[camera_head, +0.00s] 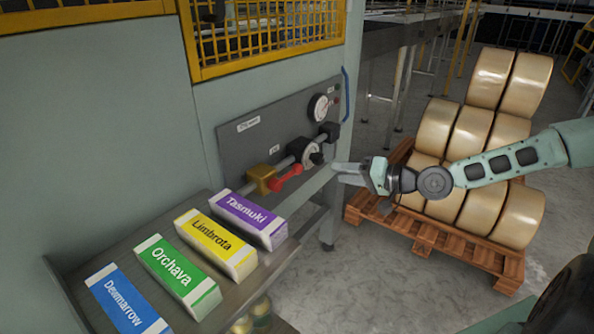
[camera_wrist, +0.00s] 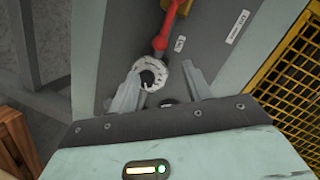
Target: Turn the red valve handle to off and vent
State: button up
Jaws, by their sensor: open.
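The red valve handle (camera_head: 287,177) is on the grey panel, at a brass valve body (camera_head: 262,179), and points right roughly along the pipe. In the wrist view the red handle (camera_wrist: 168,30) is at the top centre, partly cut off by the frame edge. My gripper (camera_head: 338,172) is to the right of the handle, apart from it, with its fingers toward the panel. In the wrist view my gripper (camera_wrist: 164,68) is open and nothing is held. A round pale-rimmed part with a black knob (camera_wrist: 147,78) shows between the fingers, beyond them.
The grey panel (camera_head: 235,155) also bears a dial gauge (camera_head: 318,107) and a black block at the pipe's right end. Below left, a shelf holds several labelled cartons, including the purple Tasmuki carton (camera_head: 248,217). A pallet (camera_head: 423,232) of tan rolls stands behind my arm.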

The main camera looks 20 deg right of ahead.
aim_at(302, 169)
jog(key=p+x, duration=0.1)
jog(key=x, duration=1.3)
jog(key=shift+a, duration=0.1)
grip_shut()
